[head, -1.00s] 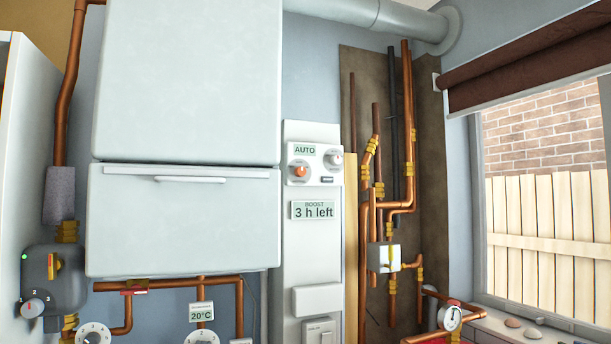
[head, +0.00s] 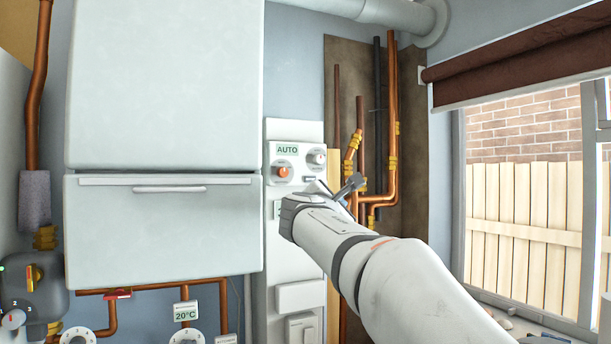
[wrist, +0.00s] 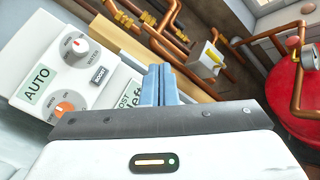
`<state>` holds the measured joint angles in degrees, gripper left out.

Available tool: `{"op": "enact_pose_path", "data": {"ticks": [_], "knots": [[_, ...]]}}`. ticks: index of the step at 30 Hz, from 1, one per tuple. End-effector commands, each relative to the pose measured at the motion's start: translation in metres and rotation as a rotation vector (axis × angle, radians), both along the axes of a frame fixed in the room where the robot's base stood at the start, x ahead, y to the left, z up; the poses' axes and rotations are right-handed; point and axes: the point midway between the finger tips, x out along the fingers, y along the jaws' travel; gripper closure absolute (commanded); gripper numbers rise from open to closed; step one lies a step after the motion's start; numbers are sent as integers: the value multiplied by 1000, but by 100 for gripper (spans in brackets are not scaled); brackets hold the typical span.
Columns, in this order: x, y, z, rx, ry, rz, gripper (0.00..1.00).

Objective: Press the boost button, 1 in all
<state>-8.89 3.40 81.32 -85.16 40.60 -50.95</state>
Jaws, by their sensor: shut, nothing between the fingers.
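The control panel (head: 291,134) is a tall pale strip beside the white boiler. The boost display (wrist: 131,96) is partly hidden by my gripper in both views. My gripper (wrist: 165,84) is shut and empty, in front of the panel, its fingers right of the small button and apart from it in the picture.
Copper pipes with brass fittings (head: 362,165) run just right of the panel, close to my gripper. The white boiler (head: 165,90) stands to the left. A red vessel (wrist: 296,90) shows at right in the wrist view. A window (head: 530,190) is further right.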

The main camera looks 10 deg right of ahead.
Motion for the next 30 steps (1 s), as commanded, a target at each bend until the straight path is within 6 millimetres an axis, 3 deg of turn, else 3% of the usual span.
{"op": "enact_pose_path", "data": {"ticks": [3, 7, 21, 30], "knots": [[11, 9, 30, -117, -17, 9, 100], [16, 14, 46, -189, -26, 12, 100], [19, 16, 49, -206, -27, 11, 100], [52, 25, 51, -205, -26, 11, 100]]}}
